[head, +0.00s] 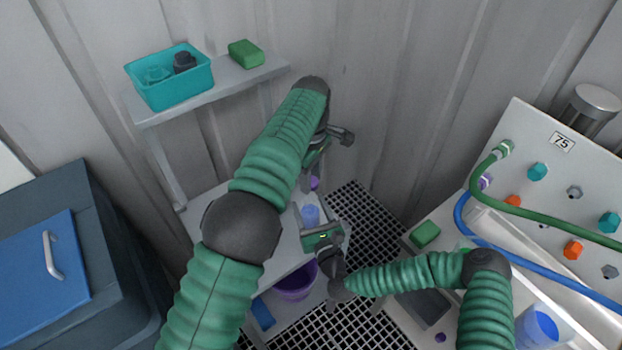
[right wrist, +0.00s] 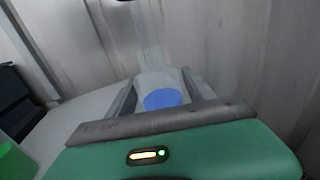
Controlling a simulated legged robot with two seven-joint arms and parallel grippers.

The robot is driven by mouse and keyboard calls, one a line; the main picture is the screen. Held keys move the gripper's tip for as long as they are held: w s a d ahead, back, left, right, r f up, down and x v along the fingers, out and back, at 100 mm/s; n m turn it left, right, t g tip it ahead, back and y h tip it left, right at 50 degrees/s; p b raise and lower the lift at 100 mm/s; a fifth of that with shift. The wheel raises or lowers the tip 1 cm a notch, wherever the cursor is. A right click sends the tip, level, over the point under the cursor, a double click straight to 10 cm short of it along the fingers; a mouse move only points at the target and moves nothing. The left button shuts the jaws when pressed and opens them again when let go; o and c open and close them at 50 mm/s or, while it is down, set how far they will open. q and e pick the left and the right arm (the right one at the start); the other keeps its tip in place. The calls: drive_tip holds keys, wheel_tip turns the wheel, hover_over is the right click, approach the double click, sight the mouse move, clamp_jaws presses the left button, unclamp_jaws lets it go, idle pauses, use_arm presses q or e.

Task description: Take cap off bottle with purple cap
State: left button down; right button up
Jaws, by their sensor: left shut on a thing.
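A clear bottle with blue contents (head: 311,215) stands on the lower shelf in the head view. In the right wrist view the bottle (right wrist: 163,98) is between the fingers of my right gripper (right wrist: 160,90), one on each side; whether they press on it I cannot tell. The purple cap (head: 314,183) shows as a small patch above the bottle in the head view. My left gripper (head: 316,162) is at the cap from above, shut on it; its fingertips are partly hidden by my left arm. My right gripper also shows in the head view (head: 314,222).
A teal bin (head: 170,95) and a green block (head: 246,54) are on the upper shelf. A purple bucket (head: 295,284) is below the lower shelf. A panel marked 75 (head: 545,150) with hoses stands right. A green sponge (head: 425,234) lies near it. Dark grating covers the floor.

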drive_tip(key=shift+o, duration=1.2)
drive_tip(key=shift+s, duration=0.1)
